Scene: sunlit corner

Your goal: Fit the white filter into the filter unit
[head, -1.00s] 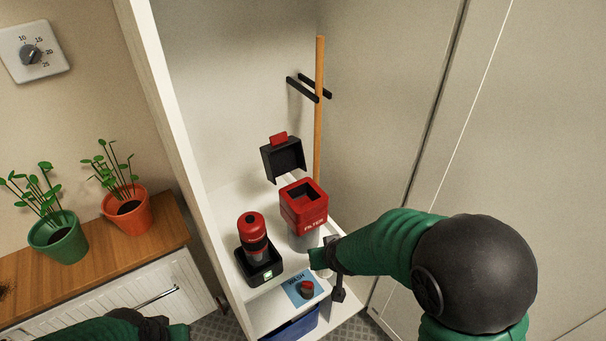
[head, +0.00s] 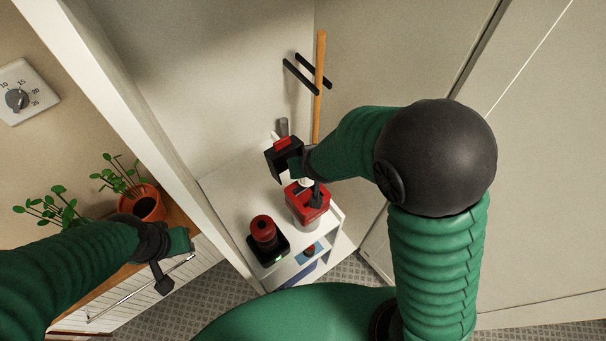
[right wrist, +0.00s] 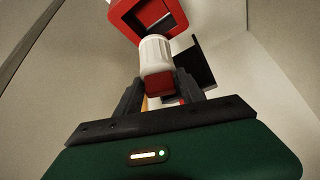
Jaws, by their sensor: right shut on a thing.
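The filter unit (head: 314,213) is a red box with an open square top on a white shelf. Its black lid with a red tab (head: 283,143) stands raised behind it. My right gripper (head: 307,178) is over the unit. In the right wrist view, my right gripper (right wrist: 158,88) is shut on the red end of the white filter (right wrist: 156,52), a ribbed white cylinder. The filter's far end overlaps the edge of the unit's red opening (right wrist: 175,24); I cannot tell whether it is inside. My left gripper (head: 173,264) is at lower left, away from the unit; its jaws are unclear.
A red and black canister on a black base (head: 263,237) stands left of the unit. A wooden pole (head: 319,80) in a black bracket rises behind. Potted plants (head: 147,206) stand on a wooden top at left, beyond the white cabinet side (head: 165,130).

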